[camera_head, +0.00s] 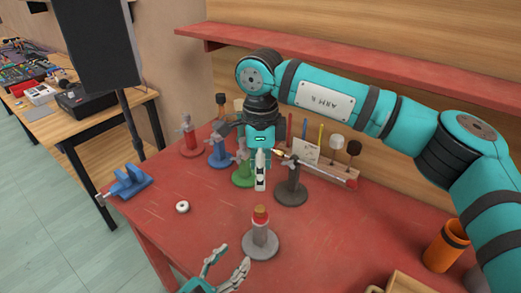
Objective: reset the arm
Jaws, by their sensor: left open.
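My left gripper (234,266) shows at the bottom edge, left of the middle. Its fingers are spread open with nothing between them. My right arm (335,98) comes in from the right, bends over the red table (330,240) and points its gripper (261,185) down. That gripper is seen edge-on above the table, among the clamp stands, and its jaw state cannot be made out. A grey stand with a red-brown top (260,232) stands upright in front of it. A dark clamp stand (291,185) is just to its right.
Green (243,173), blue (220,150) and red (191,138) stands form a row behind. A blue vise (127,182) sits at the left edge, a white ring (182,207) nearby.

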